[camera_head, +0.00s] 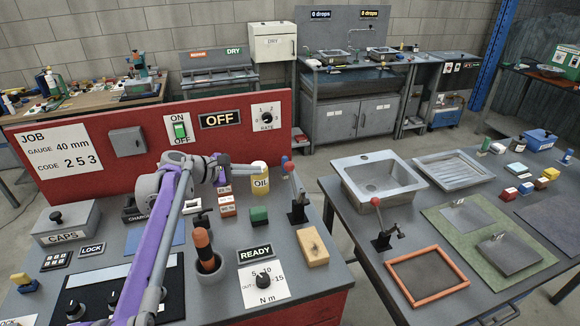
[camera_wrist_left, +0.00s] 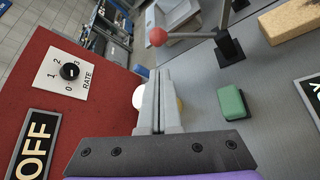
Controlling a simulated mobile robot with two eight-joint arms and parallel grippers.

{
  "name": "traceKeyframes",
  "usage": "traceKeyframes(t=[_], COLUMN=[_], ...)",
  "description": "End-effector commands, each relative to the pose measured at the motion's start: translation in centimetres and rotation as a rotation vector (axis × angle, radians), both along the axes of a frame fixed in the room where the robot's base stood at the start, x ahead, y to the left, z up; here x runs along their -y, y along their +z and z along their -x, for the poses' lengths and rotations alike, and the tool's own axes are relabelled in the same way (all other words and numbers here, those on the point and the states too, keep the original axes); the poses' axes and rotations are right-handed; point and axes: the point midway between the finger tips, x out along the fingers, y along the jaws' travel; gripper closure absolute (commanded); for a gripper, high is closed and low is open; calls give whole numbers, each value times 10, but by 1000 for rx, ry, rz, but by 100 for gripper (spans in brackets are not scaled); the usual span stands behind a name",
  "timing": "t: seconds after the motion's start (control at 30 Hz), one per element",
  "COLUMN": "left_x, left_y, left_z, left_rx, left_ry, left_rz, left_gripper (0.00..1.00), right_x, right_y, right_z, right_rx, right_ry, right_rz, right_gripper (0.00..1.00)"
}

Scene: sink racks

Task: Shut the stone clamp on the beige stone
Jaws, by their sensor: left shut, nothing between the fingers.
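The stone clamp (camera_head: 297,206) is a dark post with a grey lever and a red ball on top, on the grey bench. Its lever stands up, leaning slightly left. The beige stone (camera_head: 312,247) is a block lying just in front of the clamp. In the left wrist view the clamp (camera_wrist_left: 229,47) is at the upper right, its red ball beyond the fingertips, and the beige stone (camera_wrist_left: 290,20) is cut off at the corner. My left gripper (camera_head: 257,169) is shut and empty, left of the red ball and apart from it; its fingers (camera_wrist_left: 157,75) point toward the ball.
A yellow OIL bottle (camera_head: 260,180) stands close below my left gripper. A green block (camera_head: 259,215) lies left of the clamp. The red panel (camera_head: 80,150) rises behind the bench. A similar red-ball clamp (camera_head: 382,238) stands on the right table by an orange frame (camera_head: 427,297).

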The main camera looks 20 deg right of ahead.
Motion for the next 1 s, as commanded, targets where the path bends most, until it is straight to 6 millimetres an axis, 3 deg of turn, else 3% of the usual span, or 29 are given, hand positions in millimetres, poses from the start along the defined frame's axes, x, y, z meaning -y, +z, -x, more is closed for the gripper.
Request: traceKeyframes(t=[0.17,0.7,1.0], left_x=[8,79,85], left_y=[-3,-37,-42], left_z=[-4,-31,-34], left_rx=[-2,0,-2], left_ry=[-1,0,1], left_rz=[3,2,2], left_gripper=[100,100,100], right_x=[0,0,0], right_y=[1,16,17], right_z=[0,-6,-6], right_rx=[1,11,12], right_ry=[0,0,0], right_rz=[0,0,0], right_gripper=[50,50,50])
